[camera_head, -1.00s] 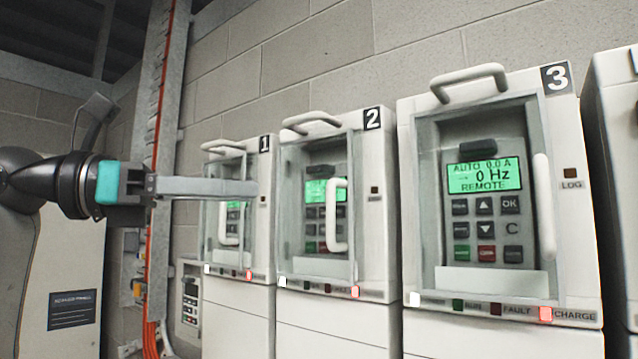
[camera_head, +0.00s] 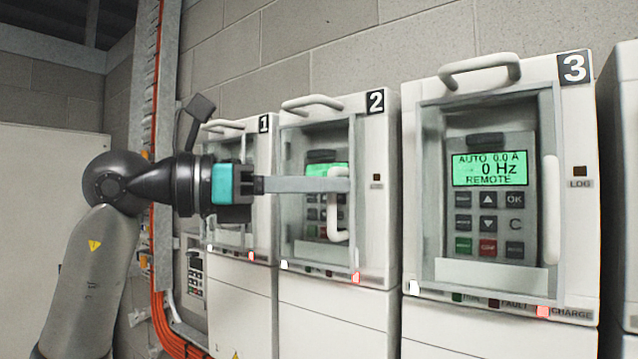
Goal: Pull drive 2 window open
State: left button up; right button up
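Drive 2 (camera_head: 377,235) is the middle white cabinet, marked with a black "2" label (camera_head: 375,101). Its clear window (camera_head: 297,235) looks shut in its grey frame, with a white upright handle (camera_head: 343,228) on the right side. A green-lit keypad shows behind it. My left gripper (camera_head: 348,185) reaches in from the left, its long grey fingers level across the window. The fingertips end at the upper part of the handle. The fingers overlap in this view, so their opening and any contact with the handle cannot be told. My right gripper is not in view.
Drive 1 (camera_head: 264,190) stands to the left, partly behind my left arm. Drive 3 (camera_head: 582,220) stands to the right with its window (camera_head: 485,272) shut. A cable tray with orange cables (camera_head: 158,225) runs up the wall behind my arm.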

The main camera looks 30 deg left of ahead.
pick_arm(q)
grip_shut()
dwell(1.2)
